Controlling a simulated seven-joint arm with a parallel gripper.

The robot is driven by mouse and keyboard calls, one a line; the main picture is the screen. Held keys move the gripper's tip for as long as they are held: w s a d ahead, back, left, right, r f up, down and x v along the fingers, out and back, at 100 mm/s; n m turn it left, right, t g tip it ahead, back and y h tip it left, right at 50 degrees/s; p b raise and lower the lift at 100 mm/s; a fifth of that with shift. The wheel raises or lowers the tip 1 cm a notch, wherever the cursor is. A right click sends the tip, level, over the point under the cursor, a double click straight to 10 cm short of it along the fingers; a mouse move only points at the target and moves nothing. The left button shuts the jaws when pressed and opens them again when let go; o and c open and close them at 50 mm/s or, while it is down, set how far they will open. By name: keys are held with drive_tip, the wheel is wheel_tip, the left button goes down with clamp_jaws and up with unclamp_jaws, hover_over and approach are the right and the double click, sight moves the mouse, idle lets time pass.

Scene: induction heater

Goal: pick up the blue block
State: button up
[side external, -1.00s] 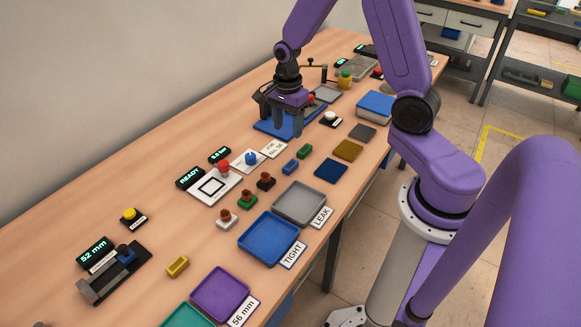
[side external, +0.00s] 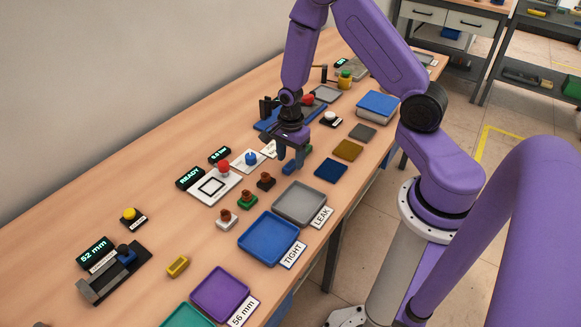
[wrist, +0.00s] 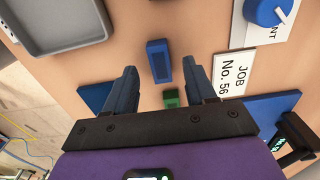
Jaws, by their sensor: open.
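The blue block (side external: 288,168) is a small block lying on the wooden table, partly hidden by my gripper in the side view. In the wrist view the blue block (wrist: 158,60) lies ahead of and between my open fingertips. My gripper (side external: 290,161) points down above the block, its fingers apart and empty. In the wrist view my gripper (wrist: 160,82) shows a finger to each side of the block's line. A green block (wrist: 171,98) lies close to the blue one, nearer the palm in the wrist view.
A grey tray (side external: 322,217) and a blue tray (side external: 240,244) stand nearby. A white job card (wrist: 233,73) lies beside the block. Several brown-topped parts, one of them at the right (side external: 266,181), stand to the left. A dark blue mat (side external: 331,170) lies to the right.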

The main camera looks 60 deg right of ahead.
drive_tip(key=shift+f, duration=1)
drive_tip(key=shift+c, duration=0.3)
clamp_jaws()
drive_tip(key=shift+r, duration=0.2)
